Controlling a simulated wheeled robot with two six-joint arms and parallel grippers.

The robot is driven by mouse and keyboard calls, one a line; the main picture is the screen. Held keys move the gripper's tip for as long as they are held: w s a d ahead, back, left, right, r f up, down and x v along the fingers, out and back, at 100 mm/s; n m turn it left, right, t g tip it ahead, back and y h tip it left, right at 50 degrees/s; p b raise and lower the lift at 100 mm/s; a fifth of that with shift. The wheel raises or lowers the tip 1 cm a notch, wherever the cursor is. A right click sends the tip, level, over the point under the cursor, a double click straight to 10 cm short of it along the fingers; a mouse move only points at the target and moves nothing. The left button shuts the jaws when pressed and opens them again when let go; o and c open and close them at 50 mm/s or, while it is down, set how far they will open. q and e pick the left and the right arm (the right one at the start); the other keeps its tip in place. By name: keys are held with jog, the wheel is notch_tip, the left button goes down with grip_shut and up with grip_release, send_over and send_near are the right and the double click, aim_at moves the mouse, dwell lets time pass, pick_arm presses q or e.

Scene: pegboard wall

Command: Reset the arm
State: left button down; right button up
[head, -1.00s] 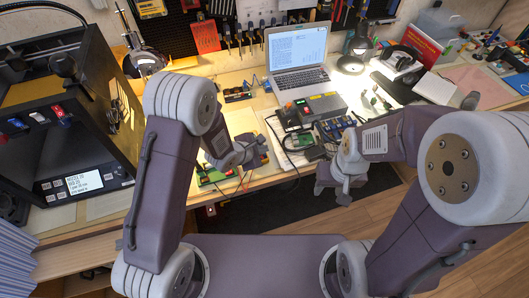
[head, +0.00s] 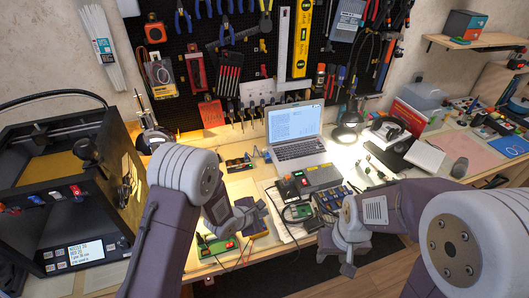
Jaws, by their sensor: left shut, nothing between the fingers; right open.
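My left gripper (head: 250,216) is over the front of the workbench, near a green board and a yellow meter. It is shut with nothing seen in it. My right gripper (head: 338,256) hangs past the bench's front edge, right of the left gripper. It is open and empty. Both arms are bent, their upper links coming in from the lower left and lower right.
The workbench (head: 100,277) holds a black 3D printer (head: 75,195) at left, a laptop (head: 296,140) at the back middle and a circuit board (head: 298,211). A lit lamp (head: 345,133) stands right of the laptop. Tools hang on the pegboard (head: 190,62) behind.

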pick_arm(q)
jog(key=shift+a, duration=0.1)
jog(key=w+a+r+t+y, duration=0.2)
jog(key=w+a+r+t, duration=0.15)
jog(key=a+r, duration=0.8)
jog(key=s+a+r+m+g+y, duration=0.1)
jog(key=s+a+m+g+y, duration=0.15)
jog(key=s, duration=0.25)
jog(key=s+a+m+g+y, duration=0.1)
jog(key=s+a+m+g, duration=0.15)
jog(key=s+m, duration=0.2)
jog(key=s+f+m+g, duration=0.4)
jog(key=s+m, duration=0.8)
jog(key=s, duration=0.1)
jog(key=shift+a+m+g, duration=0.25)
jog(key=shift+m+g, duration=0.05)
jog(key=shift+g, duration=0.05)
